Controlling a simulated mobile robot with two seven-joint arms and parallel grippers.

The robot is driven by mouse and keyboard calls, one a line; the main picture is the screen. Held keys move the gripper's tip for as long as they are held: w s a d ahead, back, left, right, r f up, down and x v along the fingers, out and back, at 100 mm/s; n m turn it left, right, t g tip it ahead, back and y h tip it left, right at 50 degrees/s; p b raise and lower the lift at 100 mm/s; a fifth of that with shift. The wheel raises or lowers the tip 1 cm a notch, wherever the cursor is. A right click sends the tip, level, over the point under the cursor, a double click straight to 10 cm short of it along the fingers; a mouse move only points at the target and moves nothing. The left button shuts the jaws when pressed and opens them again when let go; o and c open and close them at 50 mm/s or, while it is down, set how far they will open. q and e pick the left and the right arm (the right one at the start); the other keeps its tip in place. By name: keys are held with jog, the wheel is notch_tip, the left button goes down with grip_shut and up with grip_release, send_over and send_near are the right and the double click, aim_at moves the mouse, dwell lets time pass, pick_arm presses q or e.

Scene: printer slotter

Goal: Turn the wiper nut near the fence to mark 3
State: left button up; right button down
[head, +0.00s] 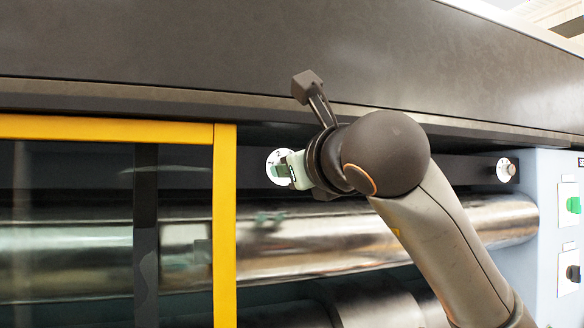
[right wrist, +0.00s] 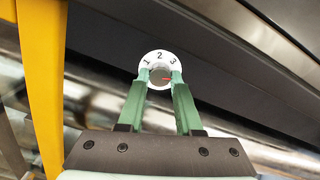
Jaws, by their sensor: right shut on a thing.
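The wiper nut (right wrist: 160,75) near the fence sits at the centre of a white round dial (right wrist: 151,58) marked 1, 2 and 3. A red pointer line on the nut points to the right, below the 3. My right gripper (right wrist: 161,80) is shut on this nut, with one green finger on each side. In the head view the dial (head: 274,158) is partly covered by my right gripper (head: 284,171). The fence (head: 225,230) is the yellow frame left of the dial. My left gripper is not in view.
A second white dial with a nut (head: 506,169) is at the right end of the dark bar. A panel with a green knob (head: 573,205) and a dark knob (head: 573,273) is at the far right. A shiny roller (head: 490,221) runs below the bar. A dark cover (head: 200,40) hangs above.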

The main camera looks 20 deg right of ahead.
jog(key=shift+n+b, duration=0.75)
jog(key=shift+n, duration=3.75)
jog(key=c, duration=0.6)
grip_release()
jog(key=s+b, duration=0.1)
jog(key=s, duration=0.5)
jog(key=s+b, duration=0.2)
jog(key=s, duration=0.4)
jog(key=shift+s+d+b, duration=0.2)
jog(key=shift+s+b, duration=0.1)
